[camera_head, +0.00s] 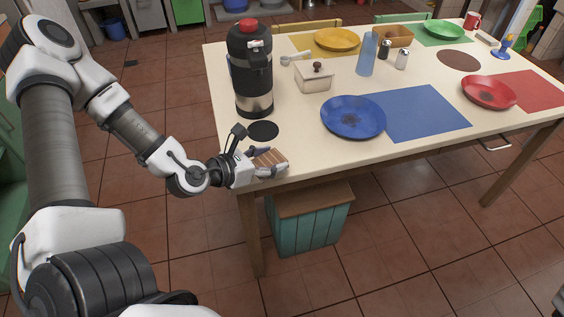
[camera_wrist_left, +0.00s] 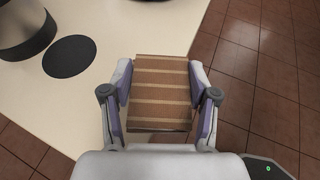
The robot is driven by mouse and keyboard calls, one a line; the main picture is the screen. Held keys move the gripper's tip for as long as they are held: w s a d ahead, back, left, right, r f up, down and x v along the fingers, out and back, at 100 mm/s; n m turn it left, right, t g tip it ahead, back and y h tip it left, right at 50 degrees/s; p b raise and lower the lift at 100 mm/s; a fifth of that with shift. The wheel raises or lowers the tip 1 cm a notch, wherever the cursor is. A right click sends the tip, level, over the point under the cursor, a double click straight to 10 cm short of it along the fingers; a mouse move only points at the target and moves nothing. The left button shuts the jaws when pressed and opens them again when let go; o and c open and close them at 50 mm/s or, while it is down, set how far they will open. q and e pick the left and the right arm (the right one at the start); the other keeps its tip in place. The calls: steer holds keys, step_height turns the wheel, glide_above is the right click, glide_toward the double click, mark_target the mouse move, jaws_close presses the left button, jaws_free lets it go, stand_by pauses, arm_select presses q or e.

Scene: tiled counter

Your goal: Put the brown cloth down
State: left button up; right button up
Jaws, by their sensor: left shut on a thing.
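The brown cloth (camera_head: 269,158) is a folded, striped brown block at the near left corner of the table. My left gripper (camera_head: 262,165) is shut on it. In the left wrist view the brown cloth (camera_wrist_left: 160,92) sits between the two purple-padded fingers of the left gripper (camera_wrist_left: 161,98). It overlaps the table edge in that view, with floor tiles to its right. I cannot tell whether its underside touches the tabletop. My right gripper is in neither view.
A black flask (camera_head: 252,75) with a red lid stands near the held cloth, with a black round coaster (camera_head: 263,131) before it. A blue plate (camera_head: 352,117) lies to the right. A white lidded box (camera_head: 314,79) stands behind. Bare tabletop (camera_head: 300,150) lies right of the gripper.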

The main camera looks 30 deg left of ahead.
arm_select(q)
steer(key=b, duration=0.1)
glide_above(282, 149)
steer(key=s+d, duration=0.2)
steer(key=shift+a+f, duration=0.25)
steer(key=shift+f, duration=0.25)
step_height(282, 149, down, 3)
steer(key=shift+a+f+b, duration=0.1)
steer(key=shift+f+b, duration=0.1)
steer(key=shift+b, duration=0.65)
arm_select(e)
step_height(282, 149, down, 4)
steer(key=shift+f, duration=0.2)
arm_select(q)
steer(key=o, duration=1.2)
steer(key=shift+c, duration=0.2)
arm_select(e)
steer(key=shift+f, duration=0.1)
